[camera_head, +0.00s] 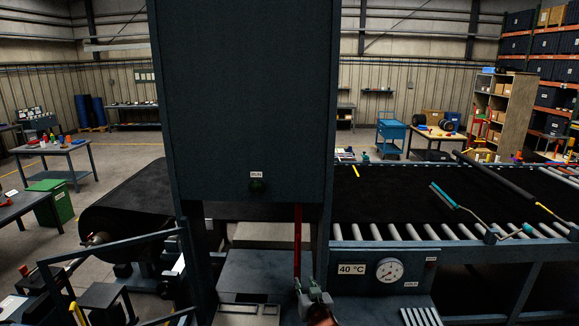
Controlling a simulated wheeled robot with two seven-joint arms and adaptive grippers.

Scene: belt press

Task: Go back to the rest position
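My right gripper (311,291) is at the bottom middle of the head view, small and grey, in front of the press. Its fingertips are close to the lower end of a red upright bar (297,243). I cannot tell whether they touch the bar or how far apart they are. My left gripper does not show clearly anywhere in the view.
A control panel with a gauge (389,270) is at right, below the rollers and black belt (400,190). A teal-handled tool (443,196) lies there. Dark rails (110,247) stand at left.

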